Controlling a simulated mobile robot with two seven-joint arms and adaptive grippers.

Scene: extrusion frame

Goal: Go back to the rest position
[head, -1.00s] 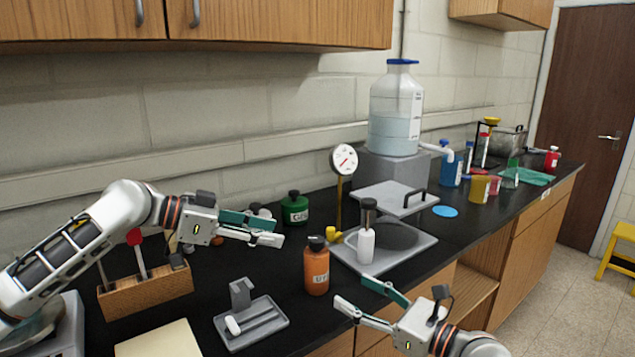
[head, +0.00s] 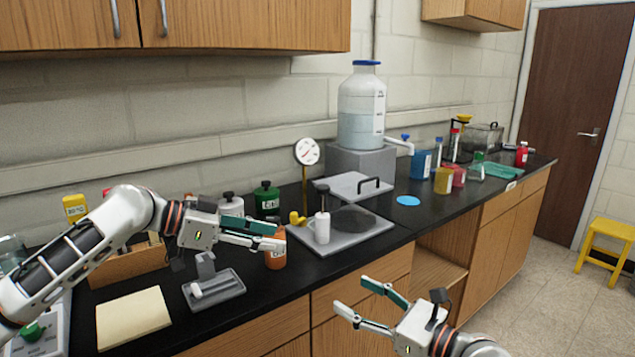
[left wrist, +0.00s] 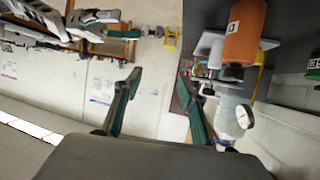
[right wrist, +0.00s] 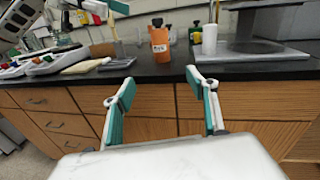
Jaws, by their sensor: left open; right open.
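My left gripper (head: 262,233) is open and empty above the black counter, and in the head view its fingers overlap the orange bottle (head: 274,256). In the left wrist view its two fingers (left wrist: 160,100) are spread with nothing between them. My right gripper (head: 362,303) is open and empty in front of the counter's front edge, over the floor side. The right wrist view shows its fingers (right wrist: 165,100) spread apart, facing the wooden drawers (right wrist: 155,112).
A grey tray (head: 218,293) and a cream pad (head: 133,318) lie at the counter's left. A white bottle (head: 322,228) stands on a grey plate (head: 375,233). A large jug (head: 361,108) stands behind. A yellow stool (head: 607,240) is on the floor at right.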

